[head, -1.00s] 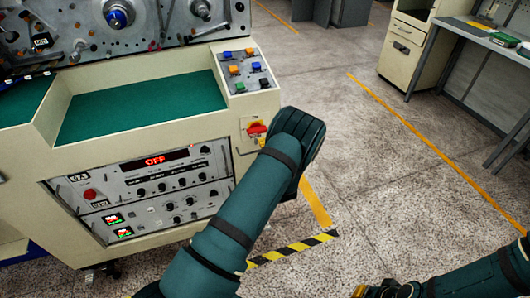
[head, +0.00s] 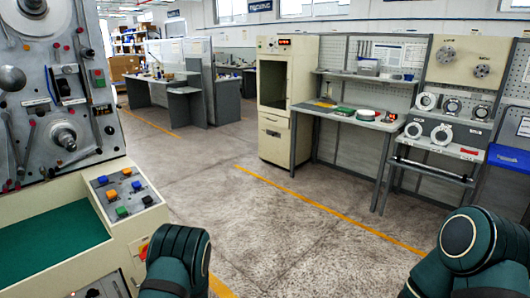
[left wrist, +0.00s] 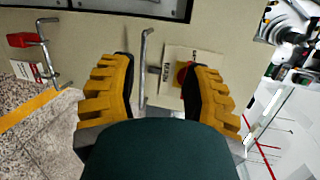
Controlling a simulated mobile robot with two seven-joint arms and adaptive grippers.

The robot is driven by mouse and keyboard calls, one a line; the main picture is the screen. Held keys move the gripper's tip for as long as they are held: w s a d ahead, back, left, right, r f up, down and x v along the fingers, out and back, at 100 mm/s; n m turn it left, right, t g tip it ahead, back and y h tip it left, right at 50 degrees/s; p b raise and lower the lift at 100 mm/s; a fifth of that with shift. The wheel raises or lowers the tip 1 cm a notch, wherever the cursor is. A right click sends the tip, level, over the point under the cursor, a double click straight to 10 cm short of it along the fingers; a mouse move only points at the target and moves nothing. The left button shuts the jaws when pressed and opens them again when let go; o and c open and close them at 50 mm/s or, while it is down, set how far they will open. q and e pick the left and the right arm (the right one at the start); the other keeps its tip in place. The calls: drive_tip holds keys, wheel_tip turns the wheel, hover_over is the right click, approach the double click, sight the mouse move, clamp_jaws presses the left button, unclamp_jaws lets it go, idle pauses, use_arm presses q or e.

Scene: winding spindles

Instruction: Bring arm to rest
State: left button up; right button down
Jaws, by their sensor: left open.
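My left gripper (left wrist: 158,75) shows in the left wrist view with its two yellow ribbed fingers spread apart and nothing between them. It is in front of a beige panel (left wrist: 100,42) with a metal handle (left wrist: 145,62) showing between the fingers. A red knob on a labelled plate (left wrist: 165,80) is partly hidden by the right finger. In the head view only dark green links of my left arm (head: 175,262) and right arm (head: 462,250) show at the bottom edge. My right gripper is out of view.
The winding machine (head: 75,140) with its button panel (head: 122,192) stands close at left. A workbench (head: 340,115) and beige cabinet (head: 272,135) stand farther off at right. The floor (head: 235,205) between is clear, crossed by a yellow line (head: 310,202).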

use_arm(q)
drive_tip(key=s+d+f+n+g+h, duration=0.1)
drive_tip(key=s+d+f+g+h, duration=0.25)
drive_tip(key=s, duration=0.35)
drive_tip(key=s+d+f+n+g+h, duration=0.1)
drive_tip(key=s+d+f+g+h, duration=0.25)
drive_tip(key=s, duration=0.35)
drive_tip(key=s+d+f+n+g+h, duration=0.1)
drive_tip(key=s+d+f+g+h, duration=0.2)
drive_tip(key=s, duration=0.4)
drive_tip(key=s+d+r+n+g+h, duration=0.15)
drive_tip(key=s+d+h, duration=0.3)
drive_tip(key=d, duration=0.75)
drive_tip(key=w+d+r+n+t+h, duration=0.2)
drive_tip(key=d+r+n+t+h, duration=0.1)
drive_tip(key=d+r+n+t, duration=0.1)
drive_tip(key=shift+w+d+r+t, duration=0.35)
drive_tip(key=shift+w+d+t, duration=0.1)
drive_tip(key=shift+t, duration=0.3)
